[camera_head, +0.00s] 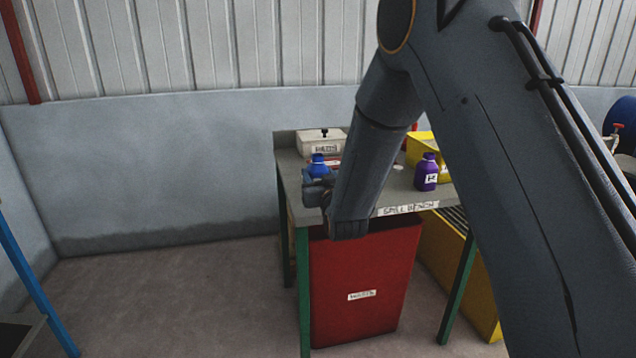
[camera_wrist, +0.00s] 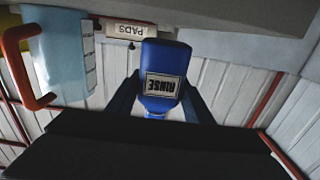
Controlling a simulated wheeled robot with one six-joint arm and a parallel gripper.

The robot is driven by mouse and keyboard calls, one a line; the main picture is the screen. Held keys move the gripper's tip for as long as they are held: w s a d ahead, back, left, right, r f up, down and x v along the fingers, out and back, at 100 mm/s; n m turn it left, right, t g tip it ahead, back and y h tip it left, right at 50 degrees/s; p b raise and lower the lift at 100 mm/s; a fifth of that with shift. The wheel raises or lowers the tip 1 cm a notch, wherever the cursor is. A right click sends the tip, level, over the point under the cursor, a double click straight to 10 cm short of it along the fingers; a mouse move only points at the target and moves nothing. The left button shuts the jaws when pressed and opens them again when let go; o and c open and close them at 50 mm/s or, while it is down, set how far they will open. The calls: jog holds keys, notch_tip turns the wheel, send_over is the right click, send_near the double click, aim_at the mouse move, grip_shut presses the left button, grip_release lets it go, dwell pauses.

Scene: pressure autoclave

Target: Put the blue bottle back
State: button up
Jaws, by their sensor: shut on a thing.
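The blue bottle (camera_head: 318,167) shows at the left end of the spill bench (camera_head: 408,209), partly hidden behind my gripper (camera_head: 316,187). In the wrist view the blue bottle (camera_wrist: 166,57) appears upside down, with a white label reading RINSE. It sits between the two dark fingers of my gripper (camera_wrist: 158,100), which is shut on it. I cannot tell whether its base touches the bench top. My arm hides the middle of the bench.
A PADS box (camera_head: 322,141) stands at the bench's back left. A purple bottle (camera_head: 427,172) and a yellow container (camera_head: 428,143) stand at the right. A red waste bin (camera_head: 362,280) is below. A light blue object (camera_wrist: 62,55) with a red handle (camera_wrist: 22,70) shows in the wrist view.

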jog(key=shift+f, duration=1.05)
jog(key=shift+f, duration=0.2)
jog(key=o, duration=1.3)
jog(key=shift+c, duration=0.2)
